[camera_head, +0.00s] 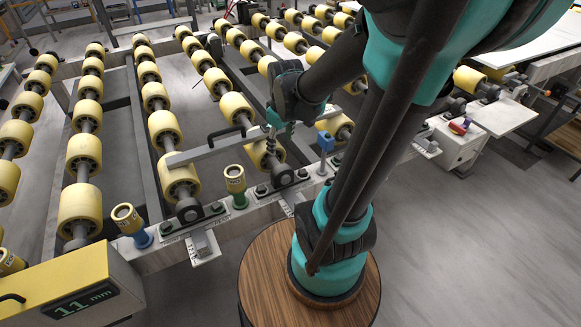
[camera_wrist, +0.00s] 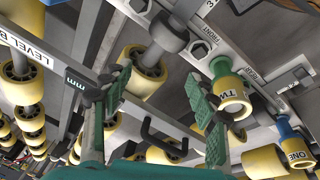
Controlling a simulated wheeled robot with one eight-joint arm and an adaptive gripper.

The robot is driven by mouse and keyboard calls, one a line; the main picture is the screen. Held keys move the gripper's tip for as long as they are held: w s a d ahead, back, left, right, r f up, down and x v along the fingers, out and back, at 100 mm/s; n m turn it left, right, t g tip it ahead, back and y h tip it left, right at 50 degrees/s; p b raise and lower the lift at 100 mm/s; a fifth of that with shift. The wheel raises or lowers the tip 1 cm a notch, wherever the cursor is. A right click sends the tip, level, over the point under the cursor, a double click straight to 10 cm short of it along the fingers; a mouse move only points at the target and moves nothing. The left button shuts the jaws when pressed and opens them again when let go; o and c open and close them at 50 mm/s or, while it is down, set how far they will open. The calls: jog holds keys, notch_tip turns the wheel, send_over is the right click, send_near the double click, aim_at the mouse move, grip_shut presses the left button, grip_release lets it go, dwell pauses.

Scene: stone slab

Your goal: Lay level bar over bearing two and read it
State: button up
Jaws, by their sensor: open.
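The grey level bar (camera_head: 205,149), with a black handle (camera_head: 226,134), spans the rollers at mid-left. In the wrist view its lettered side (camera_wrist: 30,52) and handle (camera_wrist: 163,138) show. My gripper (camera_head: 280,122) is open near the bar's right part; part of the bar is hidden. In the wrist view the handle appears between my open fingers (camera_wrist: 163,105); I cannot tell whether they touch. A yellow-topped post marked two, with a green base (camera_head: 239,200), stands by the black bearings. It also shows in the wrist view (camera_wrist: 232,95).
The post marked one (camera_head: 127,217) has a blue base and stands left of post two. A yellow readout box (camera_head: 80,285) shows 11 mm at lower left. Another blue block (camera_head: 325,141) stands to the right. A round wooden stand (camera_head: 265,275) is below; grey floor is open at right.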

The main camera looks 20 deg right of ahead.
jog(key=s+d+f+m+t, duration=0.1)
jog(key=s+f+m, duration=0.4)
jog(key=s+m, duration=0.2)
jog(key=shift+s, duration=0.85)
